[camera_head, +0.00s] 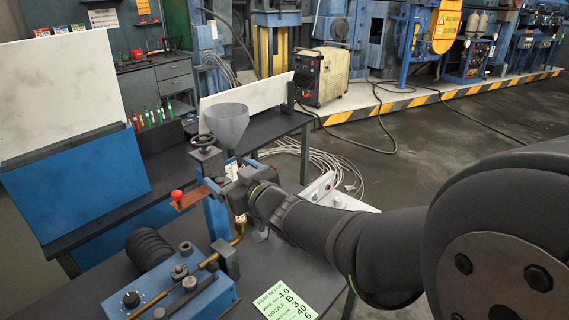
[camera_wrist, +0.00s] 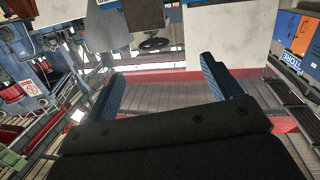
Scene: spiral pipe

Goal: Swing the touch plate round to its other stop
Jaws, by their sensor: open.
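What looks like the touch plate is a flat copper-brown piece (camera_head: 193,198) in the head view. It juts left from the blue upright stand (camera_head: 217,216). A red ball knob (camera_head: 177,195) sits at its left end. My gripper (camera_head: 222,186) is just right of the plate, close to the stand. The arm partly hides the stand, and I cannot tell whether the gripper touches it. In the wrist view my two fingers (camera_wrist: 162,82) are apart with nothing held between them. I cannot make out the plate or its stops there.
A grey funnel (camera_head: 227,122) and black handwheel (camera_head: 207,143) top the stand; the handwheel also shows in the wrist view (camera_wrist: 155,43). A blue unit with a black ribbed roll (camera_head: 150,248) stands front left. A green sign (camera_head: 280,294) lies on the table.

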